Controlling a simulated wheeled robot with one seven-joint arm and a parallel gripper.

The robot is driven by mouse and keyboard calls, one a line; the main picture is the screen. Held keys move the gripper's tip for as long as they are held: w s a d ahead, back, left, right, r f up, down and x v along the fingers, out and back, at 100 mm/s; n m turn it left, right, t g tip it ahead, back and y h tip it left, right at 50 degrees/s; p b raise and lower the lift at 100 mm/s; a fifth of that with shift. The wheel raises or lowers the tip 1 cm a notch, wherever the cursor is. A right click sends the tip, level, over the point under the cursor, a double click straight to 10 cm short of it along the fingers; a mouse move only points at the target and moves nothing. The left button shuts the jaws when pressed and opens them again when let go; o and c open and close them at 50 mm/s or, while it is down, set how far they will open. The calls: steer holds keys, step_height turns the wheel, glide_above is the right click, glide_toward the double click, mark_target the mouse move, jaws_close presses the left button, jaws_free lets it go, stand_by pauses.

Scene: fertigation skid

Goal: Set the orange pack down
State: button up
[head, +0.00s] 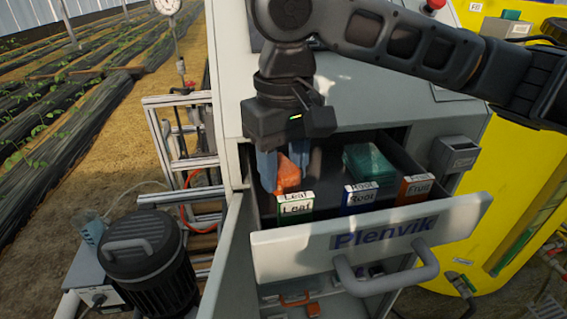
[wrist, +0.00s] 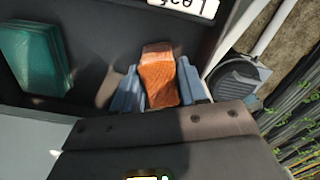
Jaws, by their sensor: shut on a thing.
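The orange pack (head: 287,176) is between the blue fingers of my gripper (head: 281,171) in the head view. My gripper points down over the left part of an open drawer (head: 300,262), behind a green label card reading Leaf (head: 295,206). In the wrist view the orange pack (wrist: 158,76) shows between the two blue fingertips (wrist: 157,88), which are shut on it. Whether the pack's underside touches the drawer floor cannot be told.
A green pack (head: 368,162) lies at the drawer's right rear, behind a blue Root card (head: 361,198). An orange Fruit card (head: 416,187) stands at the right. An open cabinet door (head: 230,262) and a black motor (head: 146,255) are left of the drawer.

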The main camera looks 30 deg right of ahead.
mark_target(284, 165)
steer(key=shift+f, duration=0.15)
steer(key=o, duration=0.9)
step_height(284, 165, up, 12)
steer(key=shift+r+b, duration=0.2)
steer(key=shift+b, duration=0.1)
